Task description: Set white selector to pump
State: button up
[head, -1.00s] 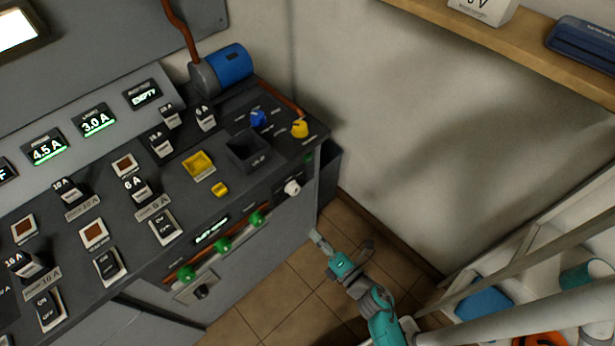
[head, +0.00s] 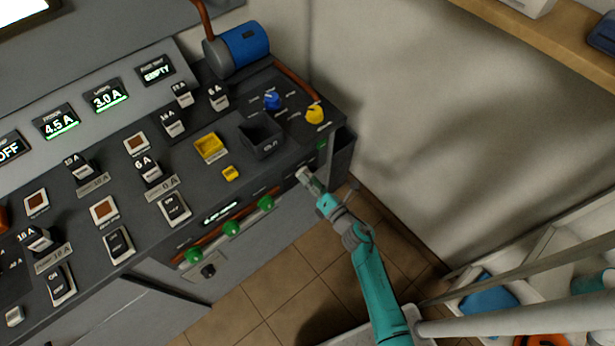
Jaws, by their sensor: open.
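The white selector (head: 302,173) is a small pale knob on the console's front face, below the right end of the top panel. It is partly covered in the head view, and its pointer direction and labels cannot be read. My gripper (head: 312,183) is at the end of the teal arm, right at the selector's lower right side. The fingers look open, small and pale against the knob. I cannot tell whether they touch it or stand around it.
Green knobs (head: 232,228) line the front edge to the left. A yellow knob (head: 315,113) and a blue knob (head: 272,100) stand on the panel above, beside a black open bin (head: 262,139). A dark box (head: 343,150) hangs at the console's right end. Tiled floor (head: 290,270) is clear.

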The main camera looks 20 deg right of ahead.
jog(key=shift+w+a, duration=0.2)
jog(key=shift+w, duration=0.5)
jog(key=c, duration=1.1)
jog(key=shift+c, duration=0.2)
jog(key=shift+m, duration=0.3)
jog(key=m, duration=1)
jog(key=shift+m, duration=0.4)
jog(key=shift+m+g, duration=0.3)
jog(key=shift+g, duration=0.1)
